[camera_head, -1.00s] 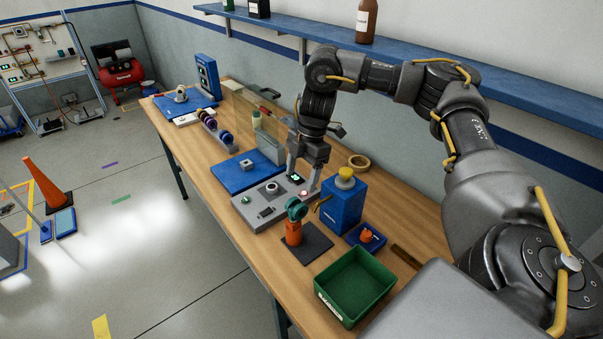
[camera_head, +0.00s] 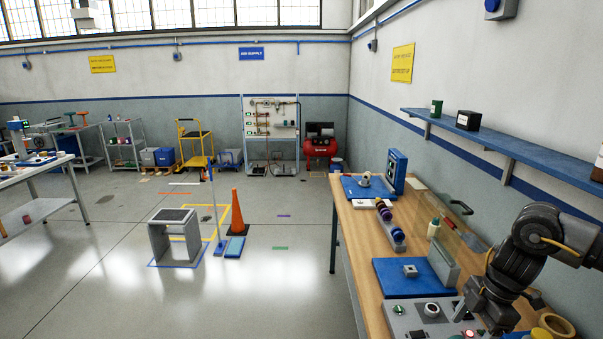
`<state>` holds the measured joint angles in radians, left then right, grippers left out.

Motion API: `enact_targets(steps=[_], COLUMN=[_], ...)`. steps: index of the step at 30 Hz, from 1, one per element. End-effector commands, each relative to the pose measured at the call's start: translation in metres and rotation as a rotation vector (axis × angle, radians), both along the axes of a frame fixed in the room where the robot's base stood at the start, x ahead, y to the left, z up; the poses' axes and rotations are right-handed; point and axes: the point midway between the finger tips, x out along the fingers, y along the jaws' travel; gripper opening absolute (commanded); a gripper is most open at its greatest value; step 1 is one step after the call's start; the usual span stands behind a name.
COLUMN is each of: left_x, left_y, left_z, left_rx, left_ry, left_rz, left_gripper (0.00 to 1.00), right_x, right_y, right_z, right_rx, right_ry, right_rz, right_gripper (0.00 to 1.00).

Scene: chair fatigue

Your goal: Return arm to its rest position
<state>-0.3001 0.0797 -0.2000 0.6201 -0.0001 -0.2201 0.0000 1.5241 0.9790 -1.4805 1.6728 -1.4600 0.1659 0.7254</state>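My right arm (camera_head: 535,245) comes in from the right edge, bent downward over the workbench. Its gripper (camera_head: 484,310) hangs over the right part of a grey control box (camera_head: 405,320), which has a dial, a green display and a red light. The fingertips are small and partly cut by the bottom edge, so I cannot tell their opening or whether they touch the box. My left arm and gripper are out of view.
The wooden workbench (camera_head: 352,230) carries a blue mat (camera_head: 390,283), a roll of tape (camera_head: 556,326) and several small items. A blue wall shelf (camera_head: 520,150) runs above it.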

Motion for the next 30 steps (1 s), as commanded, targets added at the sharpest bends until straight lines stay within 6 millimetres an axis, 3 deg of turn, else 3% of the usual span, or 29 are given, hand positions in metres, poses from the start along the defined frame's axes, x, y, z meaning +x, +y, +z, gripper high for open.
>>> enact_targets(steps=[6, 13, 30], left_x=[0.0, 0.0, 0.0], left_y=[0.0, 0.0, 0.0], left_z=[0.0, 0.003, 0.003], left_rx=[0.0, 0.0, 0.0], left_ry=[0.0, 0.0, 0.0], left_rz=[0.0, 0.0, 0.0], left_gripper=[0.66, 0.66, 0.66], right_x=[-0.001, 0.0, 0.0], right_y=[0.009, 0.015, 0.015], right_z=[-0.034, -0.056, -0.059], right_rx=[0.001, 0.001, 0.0], right_ry=[0.004, 0.001, 0.0], right_rz=[0.002, -0.001, 0.0], right_gripper=[0.69, 0.69, 0.69])
